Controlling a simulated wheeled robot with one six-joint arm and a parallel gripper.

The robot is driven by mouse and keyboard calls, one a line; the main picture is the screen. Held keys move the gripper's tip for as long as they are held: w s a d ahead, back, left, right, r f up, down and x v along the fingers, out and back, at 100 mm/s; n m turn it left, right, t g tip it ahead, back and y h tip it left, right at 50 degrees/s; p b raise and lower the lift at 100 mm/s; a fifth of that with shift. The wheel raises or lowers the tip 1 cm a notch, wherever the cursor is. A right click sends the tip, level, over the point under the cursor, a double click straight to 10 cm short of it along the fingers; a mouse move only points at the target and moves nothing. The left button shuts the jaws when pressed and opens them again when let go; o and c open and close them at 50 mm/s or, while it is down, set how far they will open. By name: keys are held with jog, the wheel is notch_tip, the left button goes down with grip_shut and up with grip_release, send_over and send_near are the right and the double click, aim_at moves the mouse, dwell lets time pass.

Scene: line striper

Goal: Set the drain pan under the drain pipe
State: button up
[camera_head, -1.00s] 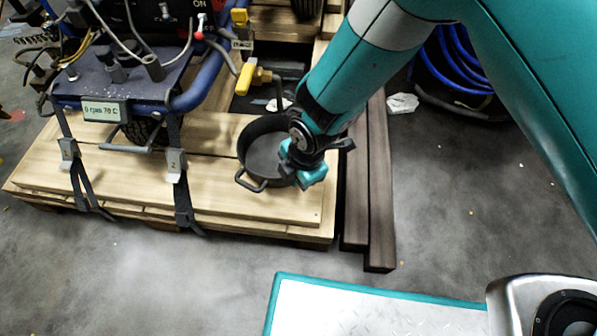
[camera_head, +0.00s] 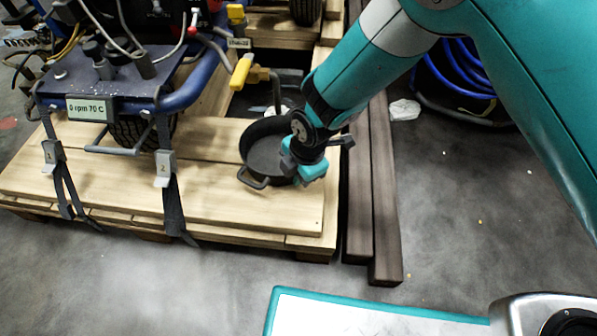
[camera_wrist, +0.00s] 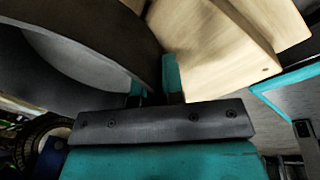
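The drain pan (camera_head: 262,155) is a dark round pan with loop handles, over the wooden pallet boards below the machine. My gripper (camera_head: 297,172) is at its right side, with teal fingers. In the wrist view the pan's wall (camera_wrist: 95,35) fills the upper left, and the fingertips (camera_wrist: 155,88) are closed about its edge. The exact grip is partly hidden. The drain pipe (camera_head: 277,95) bends down from a brass valve with a yellow lever (camera_head: 241,72). Its lower end shows just behind the pan's far rim. I cannot tell whether the pan touches the boards.
The blue-framed machine (camera_head: 190,95) stands on the pallet (camera_head: 220,205), with straps (camera_head: 172,205) at its front. Dark beams (camera_head: 382,200) lie along the pallet's right side. A blue hose coil (camera_head: 455,65) is at the upper right. Floor in front of the pallet is clear.

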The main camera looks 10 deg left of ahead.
jog(key=o, duration=0.3)
jog(key=s+d+r+m+y+p, duration=0.1)
jog(key=d+r+m+p, duration=0.4)
jog(key=r, duration=0.9)
jog(key=s+d+r+m+p, duration=0.1)
jog(key=d+r+m+p, duration=0.4)
jog(key=r, duration=0.9)
jog(key=s+d+r+m, duration=0.3)
jog(key=s+d, duration=0.1)
jog(key=s+d+r+m+b, duration=0.1)
jog(key=s+d+r+m, duration=0.2)
jog(key=s+d+r, duration=0.1)
jog(key=s+d+r+m+y+b, duration=0.1)
jog(key=s+d+r+m, duration=0.3)
jog(key=shift+s, duration=0.4)
